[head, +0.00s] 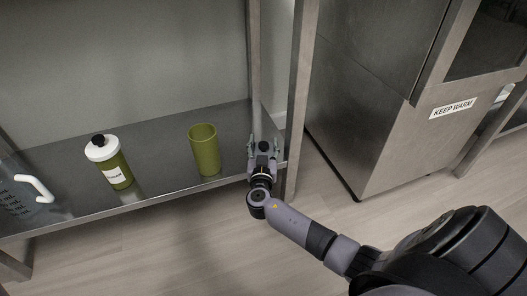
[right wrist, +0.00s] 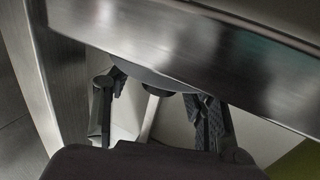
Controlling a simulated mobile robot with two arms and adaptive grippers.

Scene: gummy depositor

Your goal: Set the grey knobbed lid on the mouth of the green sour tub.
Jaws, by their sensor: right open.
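An open olive-green tub (head: 205,152) stands upright on the metal shelf in the head view, its mouth uncovered. Part of a green surface (right wrist: 300,161), apparently the tub, shows at the lower right of the right wrist view. My right gripper (head: 264,143) is open at the shelf's right end, just right of the tub. A dark grey disc with a rounded part, apparently the knobbed lid (right wrist: 148,76), shows between its fingers in the right wrist view, partly hidden by a metal bar. I cannot tell whether they touch. The lid is not clear in the head view. My left gripper is out of view.
A green bottle (head: 117,171) with a white top, black knob and unreadable label stands left of the tub. A clear jug with a white handle (head: 36,187) is at the far left. A metal post (head: 299,95) rises close right of my gripper. The shelf (head: 160,187) has bare room between bottle and tub.

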